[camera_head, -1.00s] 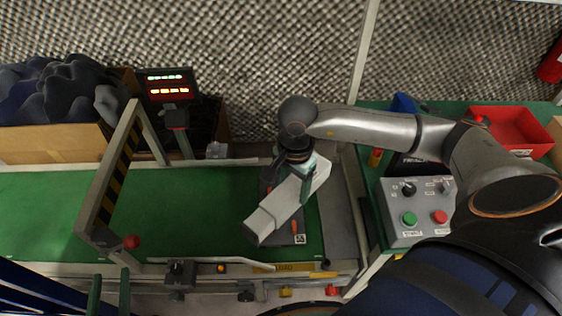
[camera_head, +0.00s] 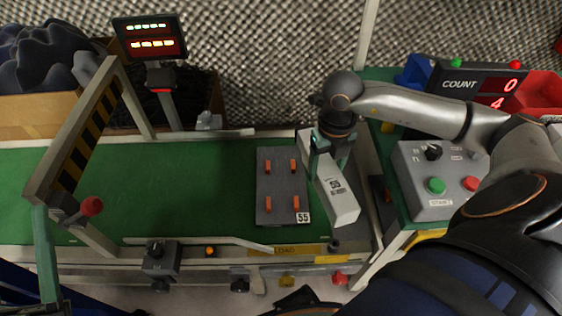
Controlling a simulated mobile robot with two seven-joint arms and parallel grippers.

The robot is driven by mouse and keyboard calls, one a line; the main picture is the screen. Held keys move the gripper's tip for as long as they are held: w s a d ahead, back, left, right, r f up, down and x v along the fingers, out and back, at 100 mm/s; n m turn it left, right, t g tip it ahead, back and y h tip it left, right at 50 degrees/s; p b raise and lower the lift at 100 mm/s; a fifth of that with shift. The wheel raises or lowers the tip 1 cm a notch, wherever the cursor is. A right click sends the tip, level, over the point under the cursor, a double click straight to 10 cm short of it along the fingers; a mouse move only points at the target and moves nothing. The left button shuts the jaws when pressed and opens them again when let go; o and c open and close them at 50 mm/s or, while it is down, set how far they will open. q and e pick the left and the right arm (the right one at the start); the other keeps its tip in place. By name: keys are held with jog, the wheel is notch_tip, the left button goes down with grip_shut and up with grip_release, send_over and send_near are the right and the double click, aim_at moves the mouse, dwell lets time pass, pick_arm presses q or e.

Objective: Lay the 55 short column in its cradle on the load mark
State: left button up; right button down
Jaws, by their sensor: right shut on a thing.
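The 55 short column (camera_head: 342,202) is a pale grey-white block with "55" printed on its face. My right gripper (camera_head: 325,150) is shut on it near its far end, and the column slants toward the front right. The cradle (camera_head: 268,216) is a dark grey plate with several orange pegs and a "55" tag at its front right corner. It lies on the green belt, just left of the column, and is empty. The yellow load mark (camera_head: 290,250) is on the belt's front rail, below the cradle. My left gripper is not in view.
A striped gate (camera_head: 75,150) with a red knob spans the belt at left. A light post (camera_head: 155,60) stands behind it. A control box (camera_head: 430,180) and a count display (camera_head: 478,84) are at right. The belt between gate and cradle is clear.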

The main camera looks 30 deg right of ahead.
jog(key=m, duration=0.1)
jog(key=f+m+b, duration=0.1)
jog(key=shift+d+f+m, duration=0.15)
jog(key=shift+d+m, duration=0.25)
jog(key=shift+w+f, duration=0.1)
jog(key=shift+w, duration=0.15)
jog(key=w+a+f+b, duration=0.3)
jog(key=w+f, duration=0.1)
jog(key=w, duration=0.5)
jog(key=b, duration=0.2)
send_over(281, 183)
jog(key=f, duration=0.5)
jog(key=shift+s, duration=0.25)
jog(key=shift+w+a+f, duration=0.1)
jog(key=shift+w+f, duration=0.15)
jog(key=shift+f, duration=0.15)
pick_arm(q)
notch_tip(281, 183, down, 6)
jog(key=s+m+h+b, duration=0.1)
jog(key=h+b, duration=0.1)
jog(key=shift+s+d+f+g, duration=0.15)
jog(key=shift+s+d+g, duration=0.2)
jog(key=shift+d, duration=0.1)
pick_arm(e)
jog(key=shift+f, duration=1.4)
